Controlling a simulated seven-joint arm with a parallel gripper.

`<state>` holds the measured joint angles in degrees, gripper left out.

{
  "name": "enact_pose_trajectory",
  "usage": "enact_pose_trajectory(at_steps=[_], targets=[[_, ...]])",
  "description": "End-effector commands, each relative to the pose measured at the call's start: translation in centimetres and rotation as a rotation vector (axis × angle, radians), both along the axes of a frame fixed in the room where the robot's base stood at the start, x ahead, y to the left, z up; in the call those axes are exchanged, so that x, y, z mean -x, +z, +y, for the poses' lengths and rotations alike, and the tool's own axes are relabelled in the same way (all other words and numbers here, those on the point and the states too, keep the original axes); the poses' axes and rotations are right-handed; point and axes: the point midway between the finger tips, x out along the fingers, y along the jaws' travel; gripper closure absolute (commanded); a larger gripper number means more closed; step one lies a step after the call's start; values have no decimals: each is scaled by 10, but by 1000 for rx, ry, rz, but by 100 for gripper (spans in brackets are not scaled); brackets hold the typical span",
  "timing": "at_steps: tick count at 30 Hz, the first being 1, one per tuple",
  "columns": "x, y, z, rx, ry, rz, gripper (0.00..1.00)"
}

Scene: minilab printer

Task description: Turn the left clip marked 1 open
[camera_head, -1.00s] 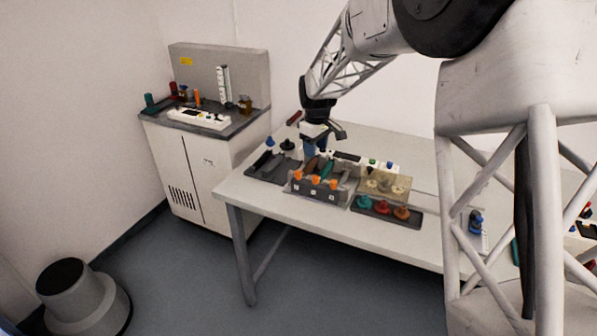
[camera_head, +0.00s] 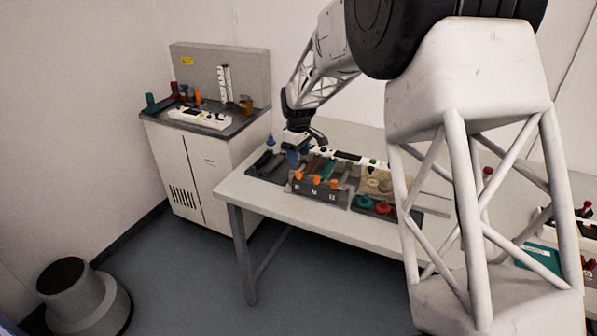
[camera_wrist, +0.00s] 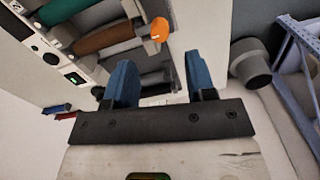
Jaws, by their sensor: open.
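Three orange clips stand in a row along the front of a dark grey block on the table. The left clip (camera_head: 298,177) is nearest my gripper (camera_head: 296,156), which hangs just behind and above it in the head view. The marks on the block face are too small to read surely. In the wrist view, one orange clip (camera_wrist: 159,30) shows at the end of a brown cartridge (camera_wrist: 105,38), beyond the fingertips. My gripper (camera_wrist: 160,82) has its two blue fingers apart with nothing between them. The clip is not touched.
A green cartridge (camera_wrist: 70,10) lies beside the brown one. A tray with red and teal knobs (camera_head: 375,206) stands right of the block. A dark tray (camera_head: 265,167) lies to the left.

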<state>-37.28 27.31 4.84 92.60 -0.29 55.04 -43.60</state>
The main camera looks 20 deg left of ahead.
Motion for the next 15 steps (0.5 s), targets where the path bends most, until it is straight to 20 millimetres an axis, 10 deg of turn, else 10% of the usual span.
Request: enact_pose_trajectory(at_steps=[15], targets=[[0, -56, 0, 1, 0, 1, 49]])
